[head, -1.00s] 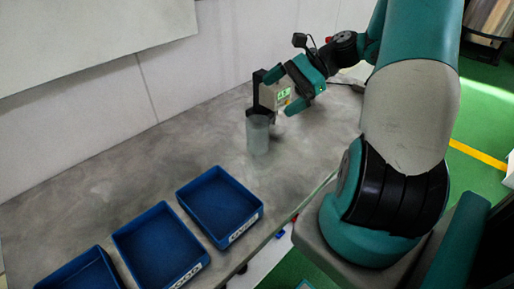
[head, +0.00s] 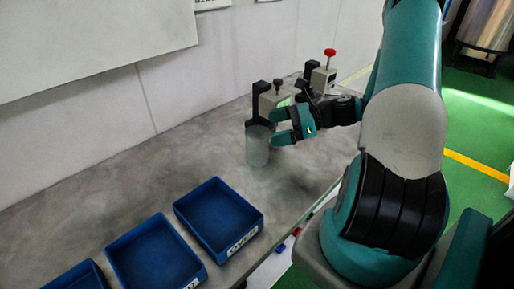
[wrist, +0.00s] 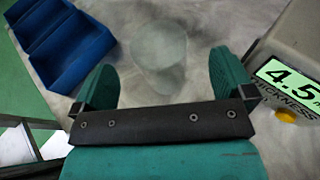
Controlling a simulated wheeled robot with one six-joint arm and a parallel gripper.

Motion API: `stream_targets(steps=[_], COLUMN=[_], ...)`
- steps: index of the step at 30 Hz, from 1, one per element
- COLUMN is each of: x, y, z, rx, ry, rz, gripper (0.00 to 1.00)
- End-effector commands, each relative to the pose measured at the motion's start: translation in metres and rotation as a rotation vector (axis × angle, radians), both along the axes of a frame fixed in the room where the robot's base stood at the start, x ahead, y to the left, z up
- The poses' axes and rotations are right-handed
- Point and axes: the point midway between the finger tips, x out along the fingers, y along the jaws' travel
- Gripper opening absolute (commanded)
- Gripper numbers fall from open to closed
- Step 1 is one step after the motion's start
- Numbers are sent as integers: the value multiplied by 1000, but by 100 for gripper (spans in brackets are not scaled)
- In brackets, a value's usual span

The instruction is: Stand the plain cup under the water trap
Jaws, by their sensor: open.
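A plain grey, translucent cup (head: 257,148) stands upright on the bench in the head view. My gripper (head: 273,128) is just right of the cup, near its upper part, with its teal fingers pointing at it. In the wrist view, my gripper (wrist: 160,78) is open and empty. The cup (wrist: 158,48) shows ahead, between the two fingers and apart from them. I cannot tell for sure which fixture is the water trap; a beige unit with a red knob (head: 323,77) stands behind my gripper.
A thickness gauge (head: 270,102) stands right behind the cup; its body (wrist: 290,40) is close by my right finger in the wrist view. Blue trays (head: 262,219) line the bench's front edge. The bench (head: 120,185) left of the cup is clear.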

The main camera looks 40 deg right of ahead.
Motion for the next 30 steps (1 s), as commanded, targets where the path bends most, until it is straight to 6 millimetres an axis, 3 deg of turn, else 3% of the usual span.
stream_targets(steps=[13, 22, 23, 30], x=[30, 35, 35, 35], y=[38, 42, 42, 42], z=[-17, -20, -20, -20], rx=[1, -1, -1, -1], ry=[2, 0, 0, 0], rz=[3, -1, -1, -1], gripper=[100, 100, 98, 43])
